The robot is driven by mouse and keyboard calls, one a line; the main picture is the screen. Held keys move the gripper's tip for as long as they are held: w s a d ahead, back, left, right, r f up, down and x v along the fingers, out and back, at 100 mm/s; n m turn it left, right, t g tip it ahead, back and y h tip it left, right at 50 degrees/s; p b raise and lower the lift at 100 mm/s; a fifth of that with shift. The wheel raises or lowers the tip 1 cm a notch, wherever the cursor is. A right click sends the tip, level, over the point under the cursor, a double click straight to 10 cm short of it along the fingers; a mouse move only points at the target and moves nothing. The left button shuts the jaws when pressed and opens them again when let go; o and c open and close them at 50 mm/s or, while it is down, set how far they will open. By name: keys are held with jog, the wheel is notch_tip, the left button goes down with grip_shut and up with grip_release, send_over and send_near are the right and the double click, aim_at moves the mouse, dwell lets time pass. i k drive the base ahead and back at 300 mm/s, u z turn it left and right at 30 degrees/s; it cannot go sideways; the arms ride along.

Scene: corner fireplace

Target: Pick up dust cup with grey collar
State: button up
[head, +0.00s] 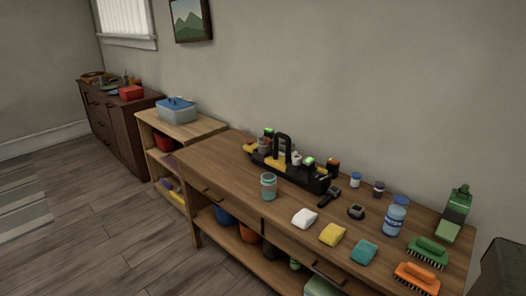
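A translucent, teal-tinted cup (268,187) stands upright near the front edge of the wooden table (222,160), left of centre. It looks most like the dust cup. It has a band at its top, but the band is too small to tell clearly whether it is grey. Nothing is seen touching it. My gripper is not in view.
Behind the cup is a black and yellow caddy (318,186) with several items. To its right lie white (304,218), yellow (332,235) and teal (364,251) sponges, a blue bottle (394,217), brushes (416,278) and a green bottle (455,212).

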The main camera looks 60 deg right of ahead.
aim_at(262, 149)
jog(key=z, duration=4.95)
jog(key=i, duration=0.15)
jog(key=u, duration=2.95)
jog(key=k, duration=0.9)
jog(key=u, duration=0.2)
jog(key=i, duration=0.85)
